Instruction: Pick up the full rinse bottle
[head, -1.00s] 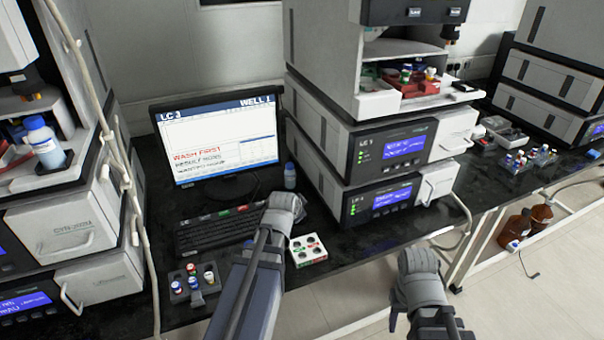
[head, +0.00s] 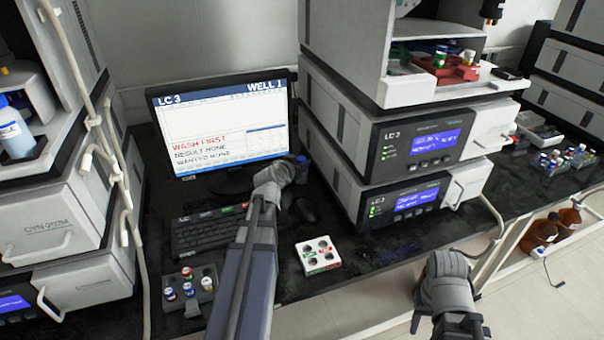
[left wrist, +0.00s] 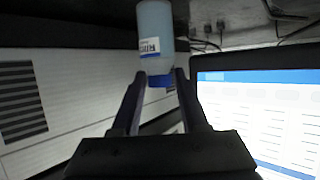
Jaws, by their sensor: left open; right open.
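A rinse bottle (left wrist: 154,30) with a blue cap, pale contents and a label starting "RIN" shows in the left wrist view, upside down there. Its cap appears between my left gripper's open fingertips (left wrist: 161,76); I cannot tell whether they reach around it. In the head view, the bottle's blue top (head: 303,161) shows beside the monitor, mostly hidden behind my left gripper (head: 284,172). Another blue-capped bottle (head: 15,132) stands in the left instrument stack's tray. I cannot tell how full each is. My right gripper (head: 444,272) is open and empty over the bench's front side.
The monitor (head: 220,125) reads "WASH FIRST". A keyboard (head: 208,232), a white vial holder (head: 318,256) and a dark vial rack (head: 188,288) lie on the black bench. An instrument stack (head: 400,205) stands right of the bottle. A pale hose hangs at left.

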